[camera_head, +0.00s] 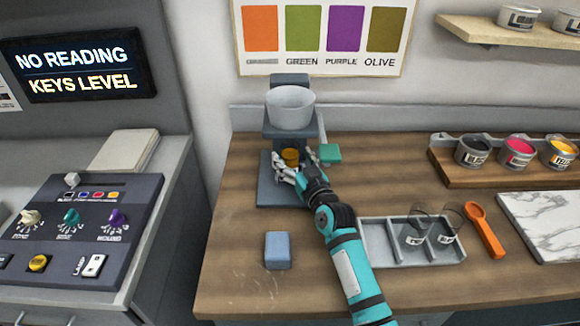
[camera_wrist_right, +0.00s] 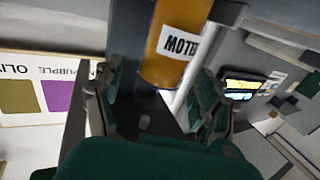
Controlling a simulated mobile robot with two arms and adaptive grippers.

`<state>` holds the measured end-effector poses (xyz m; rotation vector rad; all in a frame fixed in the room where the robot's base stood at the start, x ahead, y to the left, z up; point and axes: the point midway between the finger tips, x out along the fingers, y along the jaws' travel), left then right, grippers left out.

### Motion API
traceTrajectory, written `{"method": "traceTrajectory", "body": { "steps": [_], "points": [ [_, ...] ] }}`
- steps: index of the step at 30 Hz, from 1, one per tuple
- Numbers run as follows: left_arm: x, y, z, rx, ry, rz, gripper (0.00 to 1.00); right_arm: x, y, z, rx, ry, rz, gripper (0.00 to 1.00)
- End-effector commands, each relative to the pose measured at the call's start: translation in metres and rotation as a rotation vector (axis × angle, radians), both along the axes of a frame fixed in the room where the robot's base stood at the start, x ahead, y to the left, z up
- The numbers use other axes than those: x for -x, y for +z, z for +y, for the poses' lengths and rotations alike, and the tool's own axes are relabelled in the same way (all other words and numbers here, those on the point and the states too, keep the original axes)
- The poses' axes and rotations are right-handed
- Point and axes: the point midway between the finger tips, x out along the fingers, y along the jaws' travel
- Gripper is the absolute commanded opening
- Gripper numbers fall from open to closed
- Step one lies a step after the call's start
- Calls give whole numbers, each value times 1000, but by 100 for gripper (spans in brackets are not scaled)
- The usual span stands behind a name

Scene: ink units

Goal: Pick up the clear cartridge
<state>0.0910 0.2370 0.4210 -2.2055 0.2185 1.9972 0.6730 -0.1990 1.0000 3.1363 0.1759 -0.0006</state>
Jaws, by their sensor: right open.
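Two clear cartridges with white labels, one (camera_head: 412,236) and another (camera_head: 443,236), stand in compartments of the grey tray (camera_head: 378,252) right of my right forearm. My right gripper (camera_head: 299,167) is at the grey-blue dispenser stand (camera_head: 268,190), away from the tray. Its fingers are open on either side of an amber cylinder (camera_head: 290,155). In the right wrist view this cylinder (camera_wrist_right: 178,45) carries a white label starting "MOT". A gap shows between it and the fingers. My left gripper is not in view.
A white cup (camera_head: 290,107) sits on top of the stand. A blue block (camera_head: 278,250) lies in front of it. An orange scoop (camera_head: 485,230) lies right of the tray, beside a marble slab (camera_head: 548,222). Ink pots stand on a wooden rack (camera_head: 500,178) behind. The front left table is mostly clear.

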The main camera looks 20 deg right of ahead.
Motion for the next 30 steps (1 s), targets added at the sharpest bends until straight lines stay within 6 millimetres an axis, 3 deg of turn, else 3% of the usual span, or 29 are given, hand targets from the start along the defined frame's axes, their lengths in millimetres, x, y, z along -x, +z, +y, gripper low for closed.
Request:
{"method": "traceTrajectory", "body": {
  "steps": [8,24,30],
  "points": [
    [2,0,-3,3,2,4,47,-3,-1,1,0,0,1,73],
    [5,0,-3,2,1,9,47,-3,-1,0,0,0,1,2],
    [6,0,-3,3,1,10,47,-3,0,0,0,0,0,0]
  ]
}}
